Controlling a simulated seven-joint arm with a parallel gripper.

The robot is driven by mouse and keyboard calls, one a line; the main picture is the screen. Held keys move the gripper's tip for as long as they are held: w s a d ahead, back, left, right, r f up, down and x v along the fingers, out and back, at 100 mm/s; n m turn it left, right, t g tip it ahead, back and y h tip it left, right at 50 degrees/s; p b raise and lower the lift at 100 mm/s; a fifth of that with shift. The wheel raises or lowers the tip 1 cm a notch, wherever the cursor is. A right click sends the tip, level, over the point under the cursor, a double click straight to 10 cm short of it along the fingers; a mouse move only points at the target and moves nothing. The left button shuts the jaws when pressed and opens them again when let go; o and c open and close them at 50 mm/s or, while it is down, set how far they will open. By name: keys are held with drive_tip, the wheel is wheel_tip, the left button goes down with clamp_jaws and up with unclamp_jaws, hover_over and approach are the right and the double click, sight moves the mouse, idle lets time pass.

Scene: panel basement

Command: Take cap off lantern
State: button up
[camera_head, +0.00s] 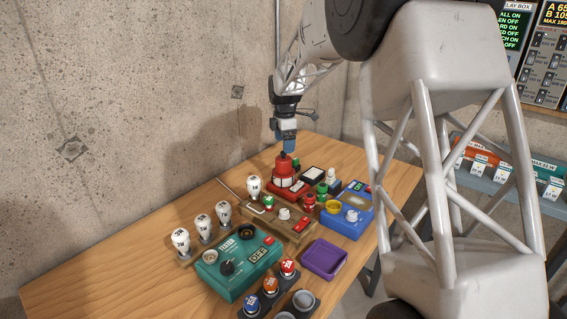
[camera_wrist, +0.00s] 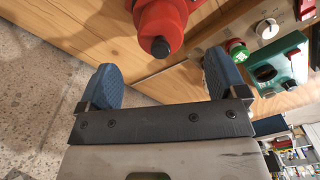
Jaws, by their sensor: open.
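The red lantern (camera_head: 287,183) stands on the wooden table near the wall, with a pale band round its middle. Its red cap (camera_head: 284,163) is on top and carries a small dark knob. In the wrist view the cap (camera_wrist: 165,20) shows at the top centre, its black knob (camera_wrist: 160,47) towards me. My gripper (camera_head: 284,147) points down just above the cap. Its two blue fingers are wide apart and empty, and in the wrist view (camera_wrist: 160,75) the knob lies beyond and between them. I see no contact.
A wooden bulb holder (camera_head: 271,222) and a blue box (camera_head: 343,215) stand close to the lantern. A teal tester box (camera_head: 236,268), several white bulbs (camera_head: 202,227) and a purple tray (camera_head: 325,259) lie nearer. The concrete wall (camera_head: 150,100) rises behind the table.

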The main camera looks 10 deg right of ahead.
sight(284, 158)
drive_tip(key=shift+f, duration=1.25)
drive_tip(key=shift+f, duration=2.6)
drive_tip(key=c, duration=1)
drive_tip(key=shift+r, duration=0.1)
drive_tip(key=shift+r, duration=4.95)
